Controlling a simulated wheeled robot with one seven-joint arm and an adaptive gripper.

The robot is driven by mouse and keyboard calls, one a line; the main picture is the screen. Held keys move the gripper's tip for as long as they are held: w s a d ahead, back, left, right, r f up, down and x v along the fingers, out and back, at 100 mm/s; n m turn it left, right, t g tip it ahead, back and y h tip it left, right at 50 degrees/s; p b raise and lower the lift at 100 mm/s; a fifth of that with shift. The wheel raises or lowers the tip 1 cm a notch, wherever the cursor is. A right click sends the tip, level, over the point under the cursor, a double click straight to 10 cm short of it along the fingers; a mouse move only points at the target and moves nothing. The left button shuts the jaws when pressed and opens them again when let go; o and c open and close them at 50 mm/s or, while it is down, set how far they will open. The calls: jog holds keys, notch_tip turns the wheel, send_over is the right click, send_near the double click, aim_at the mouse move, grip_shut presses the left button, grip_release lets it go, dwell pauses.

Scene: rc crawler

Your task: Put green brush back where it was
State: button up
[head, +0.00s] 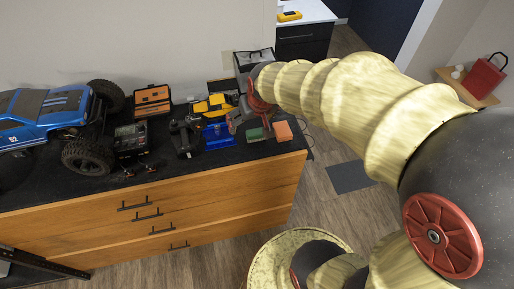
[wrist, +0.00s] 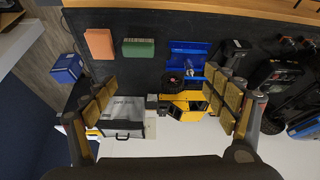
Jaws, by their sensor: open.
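The green brush (wrist: 139,48) shows in the wrist view as a small green block lying flat on the dark worktop. In the head view the green brush (head: 255,134) is near the right end of the worktop, partly beside my gripper. My gripper (wrist: 158,98) is open, with its two padded fingers wide apart and nothing between the pads. The brush lies beyond the fingertips, apart from them in the picture. In the head view my gripper (head: 241,120) is over the right end of the worktop; its fingers are partly hidden by my arm.
An orange block (wrist: 100,43) lies beside the brush. A blue tray (wrist: 188,55), a yellow model vehicle (wrist: 186,106) and a grey case (wrist: 122,115) are close by. A blue truck (head: 45,115) fills the worktop's left. The worktop (wrist: 75,20) ends near the orange block.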

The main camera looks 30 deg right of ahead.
jog(key=s+a+r+n, duration=0.1)
jog(key=s+a+r, duration=0.3)
jog(key=s, duration=0.5)
jog(key=s+a+r+n, duration=0.1)
jog(key=s+a+r, duration=0.3)
jog(key=s+r, duration=0.2)
jog(key=s, duration=0.2)
jog(key=shift+s+a+t+y, duration=0.25)
jog(key=shift+s+t+y, duration=0.05)
jog(key=shift+s+y, duration=0.1)
notch_tip(320, 180, down, 19)
jog(key=b, duration=1.9)
